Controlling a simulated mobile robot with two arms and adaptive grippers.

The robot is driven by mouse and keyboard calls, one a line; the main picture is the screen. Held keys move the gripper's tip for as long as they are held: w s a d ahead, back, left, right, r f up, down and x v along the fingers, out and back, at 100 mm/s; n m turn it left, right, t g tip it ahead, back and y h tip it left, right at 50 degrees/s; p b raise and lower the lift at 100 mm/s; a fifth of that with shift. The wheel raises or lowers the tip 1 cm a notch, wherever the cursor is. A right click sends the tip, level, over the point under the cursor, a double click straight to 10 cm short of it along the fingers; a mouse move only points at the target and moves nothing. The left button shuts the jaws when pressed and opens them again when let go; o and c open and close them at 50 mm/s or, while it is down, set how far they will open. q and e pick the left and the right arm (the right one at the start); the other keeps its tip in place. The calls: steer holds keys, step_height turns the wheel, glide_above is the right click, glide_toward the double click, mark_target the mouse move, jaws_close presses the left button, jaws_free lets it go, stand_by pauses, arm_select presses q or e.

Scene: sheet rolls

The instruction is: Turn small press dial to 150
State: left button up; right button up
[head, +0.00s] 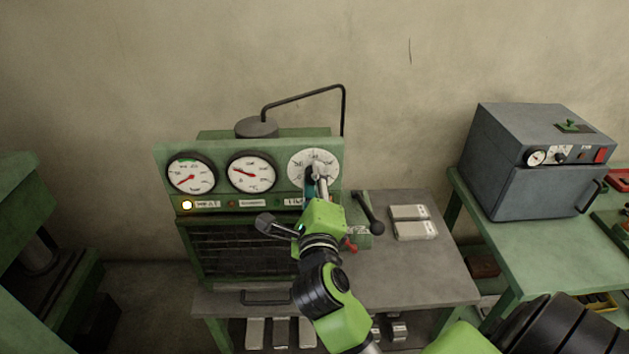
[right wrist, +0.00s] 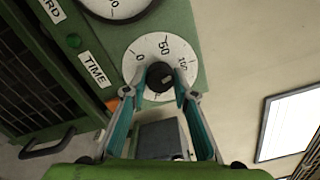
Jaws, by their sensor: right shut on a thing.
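The small press dial (head: 306,157) is a white round scale at the right end of the green press panel, partly hidden by my right gripper (head: 316,181). In the right wrist view the dial (right wrist: 163,50) shows the marks 0, 50 and 100, with a TIME label (right wrist: 96,69) beside it. Its black knob (right wrist: 159,75) sits between the fingertips of my right gripper (right wrist: 155,92), which is shut on it. The knob's exact reading cannot be told. My left gripper is not in view.
A black-knobbed lever (head: 369,212) stands close right of my gripper. Pale blocks (head: 414,230) lie on the grey table. A grey oven (head: 535,170) stands farther right.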

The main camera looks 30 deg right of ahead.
steer(key=m, duration=0.4)
steer(key=m+b, duration=0.1)
steer(key=m, duration=0.1)
steer(key=shift+r, duration=0.3)
steer(key=m+b, duration=0.2)
steer(key=m, duration=0.4)
steer(key=shift+r+m, duration=0.15)
steer(key=shift+m, duration=0.25)
steer(key=o, duration=1.1)
steer(key=shift+d, duration=0.1)
steer(key=shift+w+f, duration=0.15)
steer(key=shift+f, duration=0.15)
